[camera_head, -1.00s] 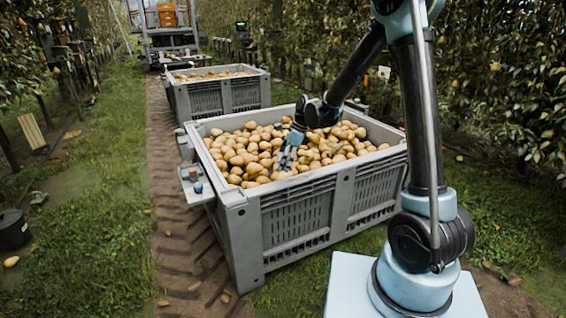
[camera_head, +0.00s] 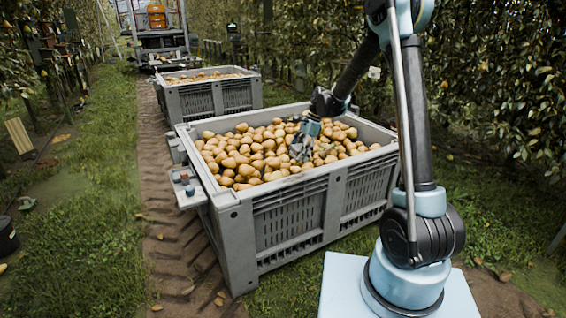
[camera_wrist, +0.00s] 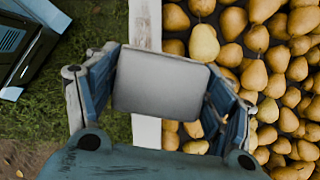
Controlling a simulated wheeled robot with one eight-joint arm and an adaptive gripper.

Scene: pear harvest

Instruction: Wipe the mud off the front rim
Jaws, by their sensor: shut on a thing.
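The front rim (camera_head: 300,179) of the near pear bin is a pale grey edge. In the wrist view the rim (camera_wrist: 146,135) runs as a light strip from top to bottom, partly hidden behind my gripper. My gripper (camera_head: 302,150) hangs over the bin, on the pear side of the front rim in the head view. It is shut on a flat grey pad (camera_wrist: 160,84) with rounded corners. The pad overlaps the rim and some pears in the wrist view; whether it touches the rim cannot be told.
Pears (camera_head: 255,155) fill the near bin. A small side shelf (camera_head: 187,190) with little items is fixed at its left. A second bin (camera_head: 205,97) stands behind. Grass (camera_head: 95,225) and a dirt track (camera_head: 175,250) lie left; trees line the right.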

